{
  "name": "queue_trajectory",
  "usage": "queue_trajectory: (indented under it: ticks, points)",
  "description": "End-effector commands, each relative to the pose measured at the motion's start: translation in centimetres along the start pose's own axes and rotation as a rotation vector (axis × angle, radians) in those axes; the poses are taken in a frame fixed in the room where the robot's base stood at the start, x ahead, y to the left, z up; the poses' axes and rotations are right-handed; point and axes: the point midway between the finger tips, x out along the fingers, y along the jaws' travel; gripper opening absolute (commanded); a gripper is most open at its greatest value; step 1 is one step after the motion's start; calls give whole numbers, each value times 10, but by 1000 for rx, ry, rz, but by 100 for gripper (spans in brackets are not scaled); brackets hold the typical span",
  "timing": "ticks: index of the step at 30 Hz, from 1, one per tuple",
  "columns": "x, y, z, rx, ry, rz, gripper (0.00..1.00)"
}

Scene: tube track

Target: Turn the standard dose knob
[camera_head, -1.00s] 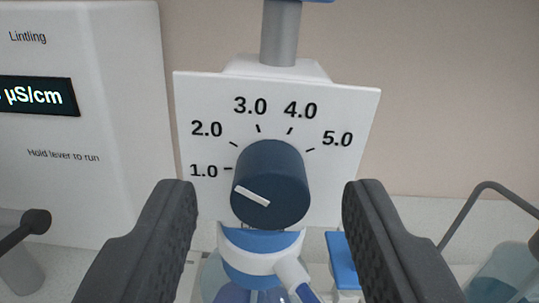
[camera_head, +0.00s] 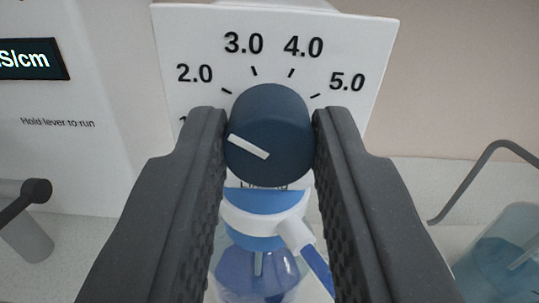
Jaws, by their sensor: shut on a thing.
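The dose knob (camera_head: 272,120) is a dark blue round dial on a white scale plate (camera_head: 350,40). The plate reads 2.0, 3.0, 4.0 and 5.0; the 1.0 mark is mostly hidden behind my left finger. The knob's white pointer line (camera_head: 249,146) slants, its outer end at the left, toward the low end of the scale. My gripper (camera_head: 270,135) is shut on the knob, one finger against each side of it.
Below the knob is a blue and white dispenser head (camera_head: 265,215) with a side spout, on a blue bottle (camera_head: 257,272). At left is a white meter (camera_head: 60,150) with a black lever (camera_head: 28,200). At right are a bent grey tube (camera_head: 465,180) and a beaker (camera_head: 505,255).

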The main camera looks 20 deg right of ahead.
Motion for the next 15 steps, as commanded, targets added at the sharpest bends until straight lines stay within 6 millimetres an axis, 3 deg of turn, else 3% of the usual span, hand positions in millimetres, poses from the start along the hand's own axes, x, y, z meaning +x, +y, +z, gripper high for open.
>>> queue_trajectory:
  ticks: [15]
  points:
    - [0, 0, 4, 368, 0, -3, 2]
